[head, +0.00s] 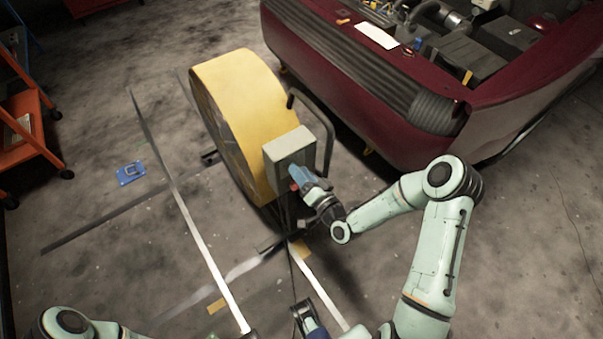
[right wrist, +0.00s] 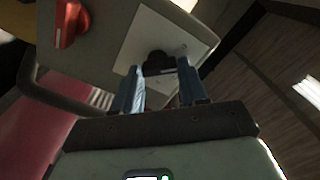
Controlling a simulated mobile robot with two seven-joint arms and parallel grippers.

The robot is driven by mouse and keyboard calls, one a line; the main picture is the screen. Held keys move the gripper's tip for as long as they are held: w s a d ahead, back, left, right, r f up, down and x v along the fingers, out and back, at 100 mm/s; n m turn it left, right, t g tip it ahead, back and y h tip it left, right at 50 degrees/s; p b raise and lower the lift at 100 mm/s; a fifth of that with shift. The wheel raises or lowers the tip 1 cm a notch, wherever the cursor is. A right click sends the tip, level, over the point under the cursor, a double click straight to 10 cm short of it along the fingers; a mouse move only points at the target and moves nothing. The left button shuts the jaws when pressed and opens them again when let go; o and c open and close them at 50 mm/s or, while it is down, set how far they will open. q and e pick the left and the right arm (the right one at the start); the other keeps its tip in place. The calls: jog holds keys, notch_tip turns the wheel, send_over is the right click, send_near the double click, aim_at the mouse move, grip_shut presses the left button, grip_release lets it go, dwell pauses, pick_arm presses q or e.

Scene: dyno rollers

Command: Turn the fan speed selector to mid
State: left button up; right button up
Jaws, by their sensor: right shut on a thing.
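The fan is a large yellow drum (head: 238,95) standing on the floor, with a grey control box (head: 290,148) on its side. In the right wrist view the box face carries a black selector knob (right wrist: 157,58) on a white plate (right wrist: 185,45); I cannot read its marks. My right gripper (head: 297,176) is at the box. In the right wrist view its two blue fingers (right wrist: 161,76) are shut on the black knob, one on each side, partly hiding it.
A red switch (right wrist: 72,22) sits beside the white plate. A dark tube handle (head: 322,118) curves beside the box. A dark red car (head: 345,85) with its engine bay open stands right behind the fan. Orange shelving (head: 28,125) is at left; a blue item (head: 130,173) lies on the floor.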

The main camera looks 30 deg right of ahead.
jog(key=m+p, duration=0.1)
jog(key=m, duration=1.1)
jog(key=shift+d+f, duration=0.1)
jog(key=shift+f, duration=0.05)
jog(key=shift+p, duration=0.3)
jog(key=o, duration=1.1)
jog(key=shift+c, duration=0.2)
jog(key=shift+s, duration=0.15)
jog(key=s+d, duration=0.1)
jog(key=s, duration=1.2)
